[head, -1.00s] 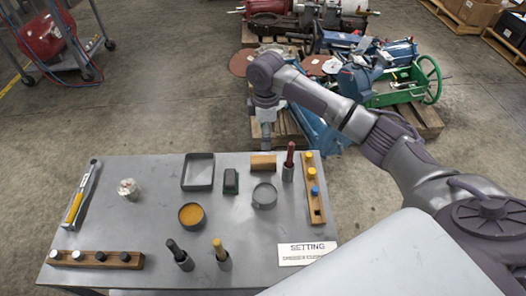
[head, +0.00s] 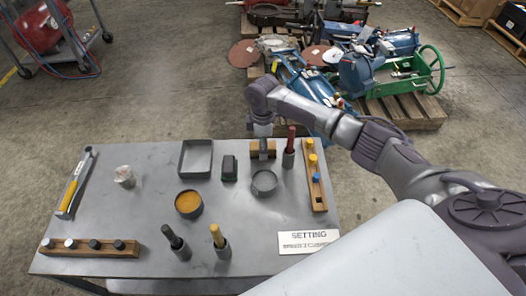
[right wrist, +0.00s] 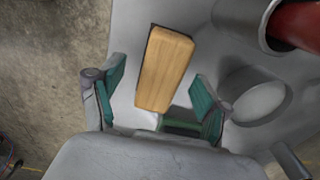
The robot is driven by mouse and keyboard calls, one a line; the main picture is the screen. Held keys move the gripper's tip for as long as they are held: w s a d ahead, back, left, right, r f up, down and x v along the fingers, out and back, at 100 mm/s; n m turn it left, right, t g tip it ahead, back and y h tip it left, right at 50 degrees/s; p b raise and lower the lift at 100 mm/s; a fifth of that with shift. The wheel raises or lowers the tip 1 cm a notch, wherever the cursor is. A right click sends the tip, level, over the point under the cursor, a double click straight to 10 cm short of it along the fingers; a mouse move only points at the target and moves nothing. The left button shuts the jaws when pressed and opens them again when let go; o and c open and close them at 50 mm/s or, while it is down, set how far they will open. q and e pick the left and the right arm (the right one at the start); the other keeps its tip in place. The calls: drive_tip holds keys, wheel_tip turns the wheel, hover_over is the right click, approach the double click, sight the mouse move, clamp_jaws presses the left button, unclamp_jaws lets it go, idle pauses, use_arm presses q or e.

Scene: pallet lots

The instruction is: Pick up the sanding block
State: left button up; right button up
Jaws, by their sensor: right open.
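The sanding block appears to be the tan wooden block (head: 271,149) near the far edge of the grey table. My right gripper (head: 263,153) is over it and partly hides it in the head view. In the right wrist view the block (right wrist: 167,68) lies between the two teal-padded fingers of the open right gripper (right wrist: 158,78), slightly tilted. Neither finger visibly touches it. My left gripper is not in view.
A red-handled tool in a grey cup (head: 289,150) and a wooden rack (head: 316,178) stand right of the block. A round grey dish (head: 264,183) is nearer, and a dark green block (head: 229,168) is to the left.

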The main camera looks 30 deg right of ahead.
drive_tip(key=shift+f, duration=0.7)
drive_tip(key=c, duration=1.4)
drive_tip(key=shift+r, duration=0.1)
drive_tip(key=shift+r, duration=0.3)
wheel_tip(320, 180, up, 3)
drive_tip(key=shift+f+p, duration=0.1)
drive_tip(key=shift+p, duration=0.55)
wheel_tip(320, 180, up, 6)
drive_tip(key=shift+f+p, duration=0.1)
drive_tip(key=shift+p, duration=0.65)
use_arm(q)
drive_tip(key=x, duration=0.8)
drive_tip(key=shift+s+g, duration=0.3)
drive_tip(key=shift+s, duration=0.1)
use_arm(e)
drive_tip(key=shift+r, duration=0.4)
